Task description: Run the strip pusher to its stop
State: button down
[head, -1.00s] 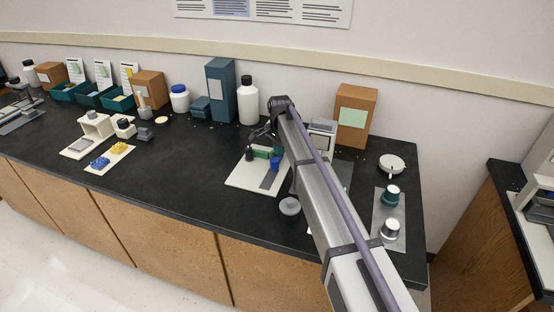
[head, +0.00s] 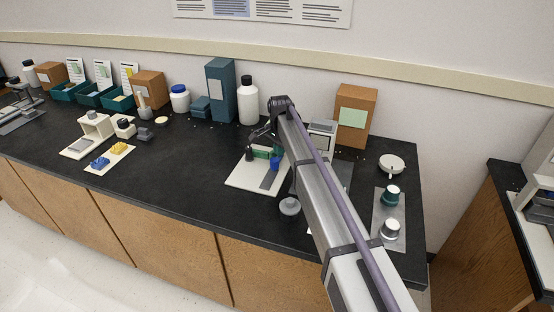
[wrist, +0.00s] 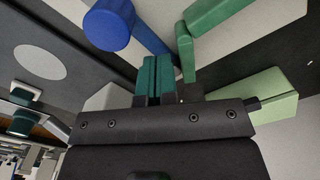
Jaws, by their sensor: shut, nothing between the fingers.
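A blue round knob (wrist: 108,27) on a blue bar is at the upper left of the wrist view; I take it for the strip pusher. In the head view it is a small blue piece (head: 275,164) on a white board (head: 241,181), beside a grey strip (head: 269,180). A green block (wrist: 212,14) and a light green piece (wrist: 250,95) lie to its right in the wrist view. The arm hides part of the board in the head view.
A grey round piece (head: 289,206) stands right of the board's front. A white-fronted device (head: 322,140) is behind the arm. A grey plate (head: 380,222) with two round pots is to the right.

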aim_at(274, 161)
jog(key=shift+s, duration=0.25)
jog(key=shift+s+a, duration=0.3)
jog(key=shift+s, duration=0.9)
jog(key=shift+s+a, duration=0.35)
jog(key=shift+s, duration=0.9)
jog(key=shift+s+a, duration=0.3)
jog(key=shift+s, duration=0.9)
jog(key=shift+w, duration=0.15)
jog(key=shift+w+d, duration=0.2)
jog(key=shift+w, duration=0.45)
notch_tip(274, 161, up, 7)
jog(key=p, duration=0.7)
jog(key=shift+r, duration=0.15)
